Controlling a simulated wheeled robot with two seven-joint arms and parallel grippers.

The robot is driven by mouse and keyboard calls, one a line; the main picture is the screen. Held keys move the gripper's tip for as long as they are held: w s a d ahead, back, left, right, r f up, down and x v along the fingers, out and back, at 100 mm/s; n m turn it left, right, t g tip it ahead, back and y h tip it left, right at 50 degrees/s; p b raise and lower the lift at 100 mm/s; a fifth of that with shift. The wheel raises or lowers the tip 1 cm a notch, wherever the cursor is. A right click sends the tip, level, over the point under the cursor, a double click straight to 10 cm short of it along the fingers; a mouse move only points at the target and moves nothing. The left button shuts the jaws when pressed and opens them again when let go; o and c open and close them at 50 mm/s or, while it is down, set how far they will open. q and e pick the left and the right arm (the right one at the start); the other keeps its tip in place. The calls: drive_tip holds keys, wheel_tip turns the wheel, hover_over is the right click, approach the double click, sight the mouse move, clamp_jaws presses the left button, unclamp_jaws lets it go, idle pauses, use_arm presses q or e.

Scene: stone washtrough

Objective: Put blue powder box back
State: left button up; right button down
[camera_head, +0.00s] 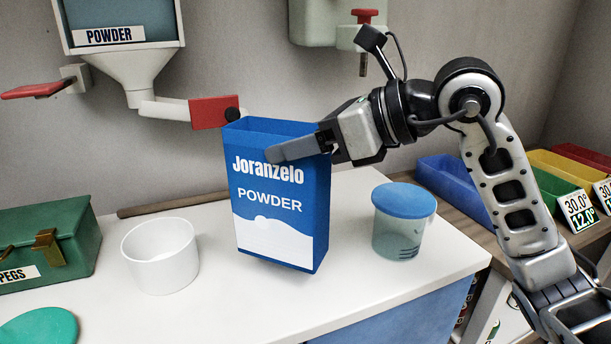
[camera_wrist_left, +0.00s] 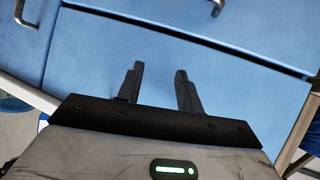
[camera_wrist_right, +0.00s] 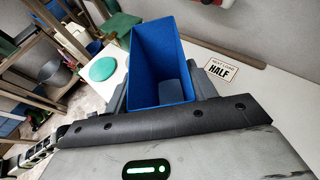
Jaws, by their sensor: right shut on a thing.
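The blue powder box (camera_head: 270,200), labelled "Joranzelo POWDER", is upright with a slight tilt over the white counter. My right gripper (camera_head: 300,148) is shut on its upper part, one finger across the front face. Whether its base touches the counter is hard to tell. The right wrist view shows the box (camera_wrist_right: 160,50) open at the top between the fingers, with a grey-blue shape inside that I cannot identify. My left gripper (camera_wrist_left: 158,88) is open and empty before blue cabinet fronts (camera_wrist_left: 235,95), and is not in the head view.
A white tub (camera_head: 160,257) stands left of the box, a blue-lidded container (camera_head: 403,225) right. A green pegs box (camera_head: 50,245) and a teal disc (camera_head: 40,328) are at left. A powder dispenser (camera_head: 125,65) with a red-ended spout (camera_head: 215,112) hangs behind. A "HALF" card (camera_wrist_right: 220,71) lies on the counter.

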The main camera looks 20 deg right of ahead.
use_arm(q)
drive_tip(key=shift+b, duration=0.3)
use_arm(e)
drive_tip(key=shift+w+d+f, duration=0.2)
drive_tip(key=shift+f, duration=0.6)
drive_tip(key=shift+w+d+f, duration=0.15)
drive_tip(key=shift+f, duration=0.6)
drive_tip(key=shift+w+d+f, duration=0.2)
drive_tip(key=shift+f, duration=0.6)
drive_tip(key=shift+c, duration=2.4)
unclamp_jaws()
drive_tip(key=shift+f, duration=0.1)
use_arm(q)
drive_tip(key=shift+f, duration=0.1)
drive_tip(key=shift+f+b, duration=0.2)
drive_tip(key=shift+b, duration=0.45)
use_arm(e)
drive_tip(key=v, duration=1.2)
